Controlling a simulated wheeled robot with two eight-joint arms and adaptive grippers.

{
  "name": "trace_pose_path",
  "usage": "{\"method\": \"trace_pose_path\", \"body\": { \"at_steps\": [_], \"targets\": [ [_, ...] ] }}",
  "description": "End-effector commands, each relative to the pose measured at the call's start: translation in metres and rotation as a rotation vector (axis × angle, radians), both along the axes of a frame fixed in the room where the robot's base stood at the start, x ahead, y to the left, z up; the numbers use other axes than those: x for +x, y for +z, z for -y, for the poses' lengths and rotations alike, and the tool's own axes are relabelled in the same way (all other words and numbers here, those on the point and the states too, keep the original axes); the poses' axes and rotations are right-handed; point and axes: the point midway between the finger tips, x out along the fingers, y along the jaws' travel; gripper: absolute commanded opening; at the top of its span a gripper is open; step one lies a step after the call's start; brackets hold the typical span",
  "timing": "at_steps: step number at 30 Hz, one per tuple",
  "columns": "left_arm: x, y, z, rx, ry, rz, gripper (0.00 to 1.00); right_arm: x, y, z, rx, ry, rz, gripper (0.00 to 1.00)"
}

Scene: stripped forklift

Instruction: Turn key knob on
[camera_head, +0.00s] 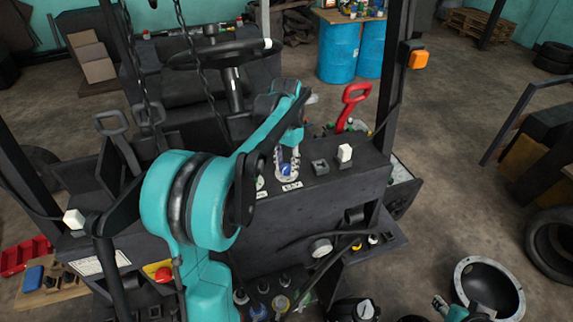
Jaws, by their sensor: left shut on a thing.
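The key knob (286,170) shows as a small blue-and-white piece on top of the forklift's dark control panel (325,180), left of the panel's middle switches. My left arm reaches across the panel from the left, and my left gripper (287,162) points down at the knob, shut on it. The fingers and arm partly hide the knob, so its turn angle cannot be read. A small teal part (455,312) at the bottom right edge looks like part of my right arm; whether its gripper is open or shut is not clear.
A white switch (345,153), a small dark switch (320,167) and a red handle (352,104) stand right of the knob. The steering wheel (220,52) is behind. A dark mast post (394,80) rises at the right. A round dark bowl-like part (488,285) lies lower right.

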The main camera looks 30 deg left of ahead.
Motion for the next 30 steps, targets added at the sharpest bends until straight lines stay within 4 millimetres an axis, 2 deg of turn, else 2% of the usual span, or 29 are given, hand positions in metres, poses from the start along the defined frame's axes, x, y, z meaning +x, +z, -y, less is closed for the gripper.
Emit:
{"method": "trace_pose_path", "body": {
  "at_steps": [5, 6, 7, 8, 17, 20, 23, 30],
  "targets": [
    [0.0, 0.0, 0.0, 0.0, -0.001, 0.0, 0.03, 0.0, 0.0, 0.0, 0.0, 0.0, 0.0, 0.4],
    [0.0, 0.0, 0.0, 0.0, -0.001, 0.0, 0.42, 0.0, 0.0, 0.0, 0.0, 0.0, 0.0, 0.4],
    [0.0, 0.0, 0.0, 0.0, 0.0, 0.0, 0.5, 0.0, 0.0, 0.0, 0.0, 0.0, 0.0, 0.4],
    [0.0, 0.0, 0.0, 0.0, 0.0, 0.0, 0.53, 0.0, 0.0, 0.0, 0.0, 0.0, 0.0, 0.4],
    [0.0, 0.001, 0.0, 0.0, 0.0, 0.0, 0.53, 0.0, 0.0, 0.0, 0.0, 0.0, 0.0, 0.4],
    [0.0, 0.009, 0.0, 0.0, 0.001, 0.0, 0.53, 0.0, 0.0, 0.0, 0.0, 0.0, 0.0, 0.4],
    [0.0, 0.025, 0.0, 0.0, 0.0, 0.0, 0.53, 0.0, 0.0, 0.0, 0.0, 0.0, 0.0, 0.4],
    [0.0, 0.078, 0.0, 0.0, 0.0, 0.0, 0.53, 0.0, 0.0, 0.0, 0.0, 0.0, 0.0, 0.4]
  ]
}}
